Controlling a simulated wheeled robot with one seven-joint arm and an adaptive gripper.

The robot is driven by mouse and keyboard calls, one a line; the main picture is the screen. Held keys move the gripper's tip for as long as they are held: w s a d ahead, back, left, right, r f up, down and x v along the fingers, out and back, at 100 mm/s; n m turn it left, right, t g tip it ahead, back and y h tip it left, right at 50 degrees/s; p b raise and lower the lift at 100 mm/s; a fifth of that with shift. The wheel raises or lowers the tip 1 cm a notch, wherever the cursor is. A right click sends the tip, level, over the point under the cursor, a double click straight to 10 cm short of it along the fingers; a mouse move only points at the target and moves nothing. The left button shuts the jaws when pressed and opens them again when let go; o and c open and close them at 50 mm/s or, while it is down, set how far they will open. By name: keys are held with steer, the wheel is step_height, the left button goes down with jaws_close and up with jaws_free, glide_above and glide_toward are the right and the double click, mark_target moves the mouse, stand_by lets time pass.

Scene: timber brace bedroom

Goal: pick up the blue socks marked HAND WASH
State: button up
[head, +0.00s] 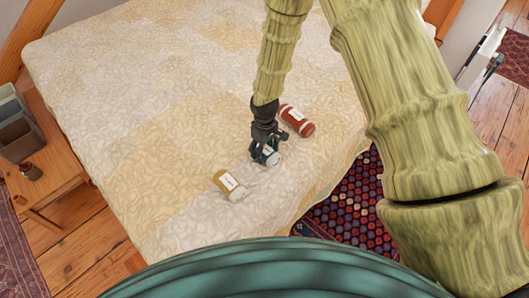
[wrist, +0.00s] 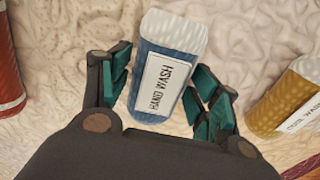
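The blue socks (wrist: 158,80) are a rolled bundle with a pale end and a white label reading HAND WASH. In the wrist view they lie tilted between the two fingers of my gripper (wrist: 160,88). The fingers are spread, one along each side; the left one is very close to the bundle, and I cannot tell whether either touches. In the head view my gripper (head: 265,150) points down over the blue socks (head: 271,157) on the bed and partly hides them.
A red labelled roll (head: 297,121) lies just behind my gripper, and a mustard labelled roll (head: 231,186) lies in front to the left. All rest on the patchwork bed (head: 130,80). A wooden bedside table (head: 60,150) with grey containers stands at left.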

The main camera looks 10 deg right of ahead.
steer(key=c, duration=0.5)
steer(key=shift+c, duration=0.2)
steer(key=shift+r, duration=0.1)
